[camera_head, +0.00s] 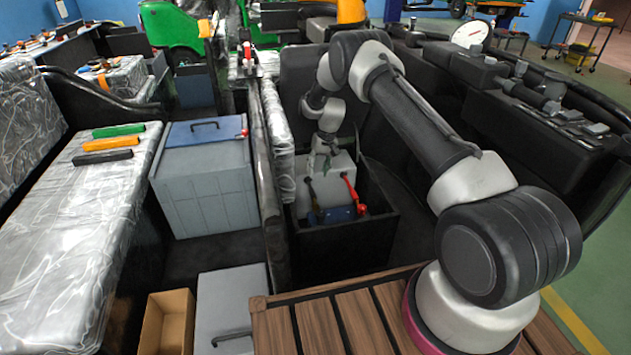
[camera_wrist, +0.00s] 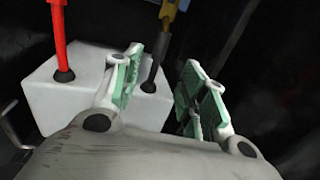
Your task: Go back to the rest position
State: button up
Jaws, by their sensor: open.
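My gripper (camera_head: 325,150) hangs low at the end of my arm, which reaches forward from the wooden deck into the vehicle. In the wrist view my gripper (camera_wrist: 162,65) has its two green-padded fingers spread apart, with nothing held between them. Behind the fingers is a pale box (camera_wrist: 45,95) with one red and one dark lead on its top. In the head view the pale box (camera_head: 340,178) sits in a dark open compartment (camera_head: 345,245), just under and behind the gripper. Whether a finger touches the box or the dark lead, I cannot tell.
A red lever-like part (camera_head: 353,190) and a blue block (camera_head: 338,214) are in the compartment. A dark rail (camera_head: 268,180) runs on its left. Further left are a grey box (camera_head: 205,190) and a plastic-wrapped seat (camera_head: 75,220). A dark console (camera_head: 490,90) stands right.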

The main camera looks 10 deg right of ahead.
jog(key=shift+d+r, duration=0.15)
jog(key=shift+r, duration=0.7)
jog(key=s+d+f+g, duration=0.1)
jog(key=s+d+g, duration=0.1)
jog(key=s, duration=0.7)
jog(key=s+d+r+h, duration=0.1)
jog(key=s+d+r, duration=0.1)
jog(key=s+r, duration=0.55)
jog(key=s+d+r, duration=0.2)
jog(key=s+r, duration=0.3)
jog(key=r, duration=0.6)
jog(key=s+d+r+h, duration=0.1)
jog(key=s+d+r, duration=0.1)
jog(key=s+r, duration=0.55)
jog(key=s+d+r+t, duration=0.2)
jog(key=s+r+t, duration=0.1)
jog(key=s+r, duration=0.6)
jog(key=s+d+r+t, duration=0.2)
jog(key=s+r+t, duration=0.1)
jog(key=s+r, duration=0.5)
jog(key=s, duration=0.3)
jog(key=shift+s+d+r, duration=0.35)
jog(key=shift+d, duration=0.05)
jog(key=shift+o, duration=0.2)
